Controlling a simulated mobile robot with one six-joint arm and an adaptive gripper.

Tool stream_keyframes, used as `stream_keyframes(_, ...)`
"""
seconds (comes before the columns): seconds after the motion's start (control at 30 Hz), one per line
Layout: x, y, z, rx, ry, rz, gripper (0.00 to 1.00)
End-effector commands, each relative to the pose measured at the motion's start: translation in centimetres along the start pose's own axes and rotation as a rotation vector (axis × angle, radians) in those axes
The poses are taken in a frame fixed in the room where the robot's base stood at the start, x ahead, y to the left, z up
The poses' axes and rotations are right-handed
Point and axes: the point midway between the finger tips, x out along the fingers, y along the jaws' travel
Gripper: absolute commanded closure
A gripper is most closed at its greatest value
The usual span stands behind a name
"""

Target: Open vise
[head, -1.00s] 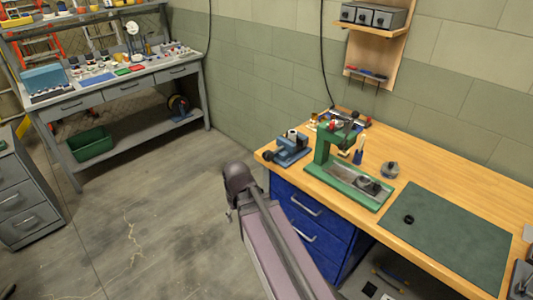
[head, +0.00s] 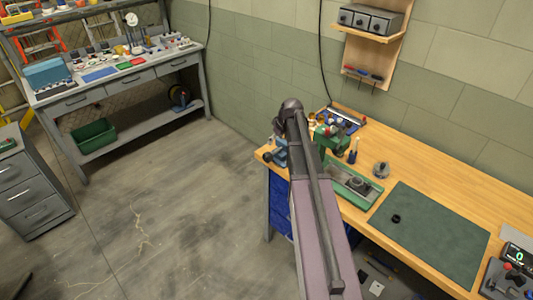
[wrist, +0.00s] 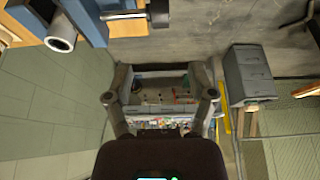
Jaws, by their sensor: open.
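The blue vise (head: 279,155) sits at the left end of the wooden workbench, partly hidden behind my arm in the head view. At the top left of the wrist view are blue vise parts (wrist: 92,22), a grey metal tube (wrist: 60,42) and a light bar ending in a dark round knob (wrist: 158,14). My gripper (wrist: 160,96) is open and empty in the wrist view. Its two fingers stand apart, below the bar and knob in that picture and not around them. The gripper itself is hidden in the head view.
A green press (head: 352,185), a small grey round object (head: 381,170) and a dark green mat (head: 432,232) lie along the workbench (head: 405,160). A shelf (head: 365,30) hangs on the wall. A grey bench (head: 130,88) stands at the back left, with open floor before it.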

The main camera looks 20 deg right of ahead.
Motion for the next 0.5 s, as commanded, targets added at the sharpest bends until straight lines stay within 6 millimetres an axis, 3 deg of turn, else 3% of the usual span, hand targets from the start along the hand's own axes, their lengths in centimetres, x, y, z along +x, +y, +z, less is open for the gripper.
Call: stream_keyframes(0.5,0.48,-0.09,0.02,0.000,-0.001,-0.001,0.29)
